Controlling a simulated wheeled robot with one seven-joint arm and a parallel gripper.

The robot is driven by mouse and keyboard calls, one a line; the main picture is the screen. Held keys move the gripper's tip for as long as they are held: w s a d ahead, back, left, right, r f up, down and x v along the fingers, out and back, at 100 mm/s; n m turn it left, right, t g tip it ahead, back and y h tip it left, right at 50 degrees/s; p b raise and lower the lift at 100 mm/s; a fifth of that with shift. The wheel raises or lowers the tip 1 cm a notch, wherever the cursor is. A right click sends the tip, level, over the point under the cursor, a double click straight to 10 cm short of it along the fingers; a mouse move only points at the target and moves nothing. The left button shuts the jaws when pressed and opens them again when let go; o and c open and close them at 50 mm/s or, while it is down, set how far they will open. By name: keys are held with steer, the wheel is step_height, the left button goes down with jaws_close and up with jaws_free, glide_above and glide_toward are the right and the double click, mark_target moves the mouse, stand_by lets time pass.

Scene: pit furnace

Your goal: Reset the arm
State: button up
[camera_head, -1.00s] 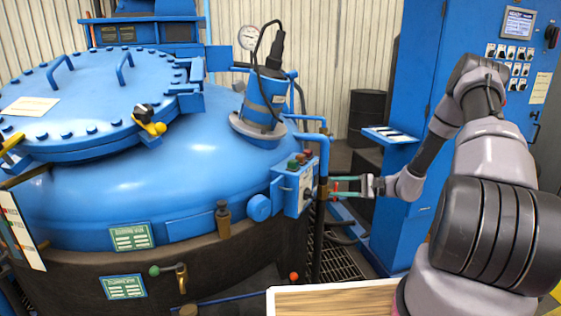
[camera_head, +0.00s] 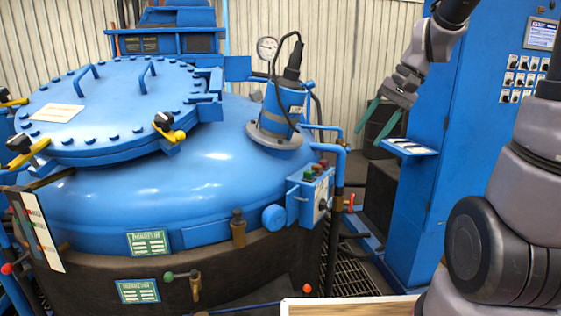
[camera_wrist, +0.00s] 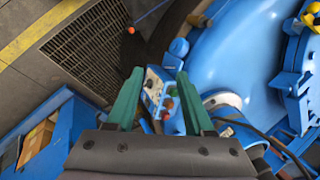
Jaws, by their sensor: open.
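My gripper (camera_head: 378,122) is open and empty, with two green fingers pointing down and to the left. In the head view it is raised in the air, right of the blue furnace (camera_head: 150,195) and in front of the dark barrel. My gripper also shows in the wrist view (camera_wrist: 160,92), its fingers spread apart. Between and beyond the fingers is the small control box (camera_wrist: 163,100) with red and green buttons, well apart from them. The control box sits on the furnace's right side in the head view (camera_head: 311,197).
A blue cabinet (camera_head: 455,130) with a small shelf (camera_head: 408,147) stands at the right. A cylinder with a cable (camera_head: 275,115) rises from the furnace top. A floor grate (camera_head: 355,275) lies between furnace and cabinet. A wooden surface (camera_head: 350,309) is at the bottom.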

steer(key=s+d+r+t+h, duration=0.3)
steer(key=s+r+t, duration=0.2)
steer(key=s, duration=0.6)
steer(key=shift+s+r, duration=0.4)
steer(key=shift+r, duration=1)
